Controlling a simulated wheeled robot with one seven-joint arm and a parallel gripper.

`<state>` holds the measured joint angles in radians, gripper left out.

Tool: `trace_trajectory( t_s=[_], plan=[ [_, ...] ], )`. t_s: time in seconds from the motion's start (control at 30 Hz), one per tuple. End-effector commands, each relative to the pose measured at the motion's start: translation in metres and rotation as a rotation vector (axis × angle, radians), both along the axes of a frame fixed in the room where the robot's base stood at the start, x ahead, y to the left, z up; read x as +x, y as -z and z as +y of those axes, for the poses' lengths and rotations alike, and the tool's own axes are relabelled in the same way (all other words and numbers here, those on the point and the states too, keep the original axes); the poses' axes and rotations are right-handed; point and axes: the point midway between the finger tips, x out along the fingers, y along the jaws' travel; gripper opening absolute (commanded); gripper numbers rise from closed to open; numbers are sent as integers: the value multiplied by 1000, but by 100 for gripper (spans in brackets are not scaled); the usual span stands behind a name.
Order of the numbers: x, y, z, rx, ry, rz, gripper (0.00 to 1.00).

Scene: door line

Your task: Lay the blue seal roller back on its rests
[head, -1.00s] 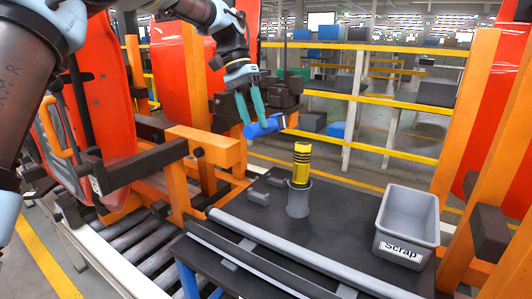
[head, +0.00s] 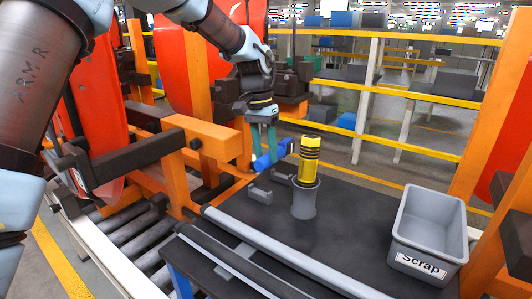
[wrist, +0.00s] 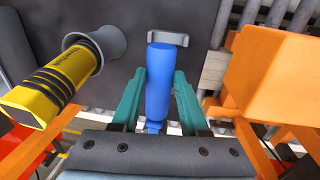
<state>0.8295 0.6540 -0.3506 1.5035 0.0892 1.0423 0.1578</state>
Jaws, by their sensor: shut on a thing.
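My gripper (head: 263,158) is shut on the blue seal roller (head: 274,154), pointing down over the dark table. In the head view the roller's right end is higher than its left. The roller shows between the teal fingers in the wrist view (wrist: 158,75). Two small grey rests, one nearer (head: 258,195) and one farther (head: 281,178), are on the tabletop below the roller. One rest (wrist: 182,40) shows just past the roller's far end in the wrist view; the other is hidden there. The roller appears above the rests, apart from them.
A yellow-and-black tool (head: 309,158) stands in a grey cup (head: 305,203) close right of the roller. A grey Scrap bin (head: 430,230) sits at the table's right. Long grey bars (head: 290,260) lie along the front edge. An orange frame (head: 215,140) stands close left.

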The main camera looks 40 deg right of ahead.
Motion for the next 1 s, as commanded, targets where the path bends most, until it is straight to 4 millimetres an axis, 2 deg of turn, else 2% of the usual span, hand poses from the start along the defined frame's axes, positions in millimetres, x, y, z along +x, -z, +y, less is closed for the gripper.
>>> trace_trajectory(
  t_s=[0.27,0.7,1.0],
  plan=[
    [0,16,0,-2,0,-3,0],
    [0,60,0,-2,1,-2,0],
    [0,64,0,-3,1,-3,0]
  ],
)
